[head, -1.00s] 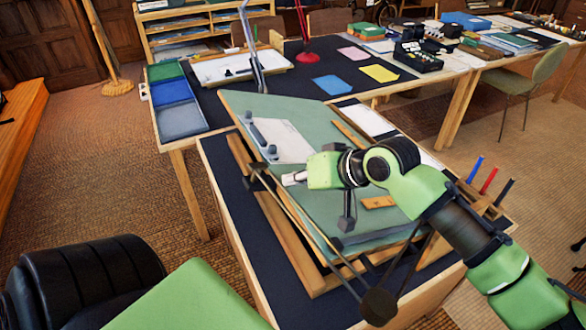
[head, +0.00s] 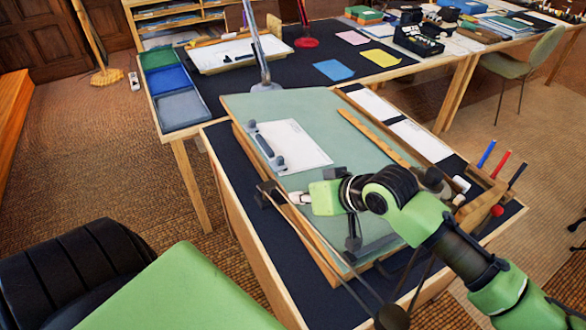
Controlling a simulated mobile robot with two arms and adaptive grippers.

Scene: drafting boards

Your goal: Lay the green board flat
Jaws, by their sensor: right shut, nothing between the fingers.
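The green board (head: 352,160) is on the dark-topped near table and lies low over its wooden frame. It looks flat or nearly flat; any small gap beneath it cannot be told. A white sheet (head: 300,145) and a grey straightedge with knobs (head: 266,146) are on its left part. My right arm hides the near right part of the board. My left gripper is out of view.
A wooden strip (head: 375,136) runs along the board's right side. Pens in a wooden holder (head: 482,207) stand at the table's right. A lamp post (head: 262,62) rises behind the board. Blue and grey trays (head: 182,110) sit on the far table.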

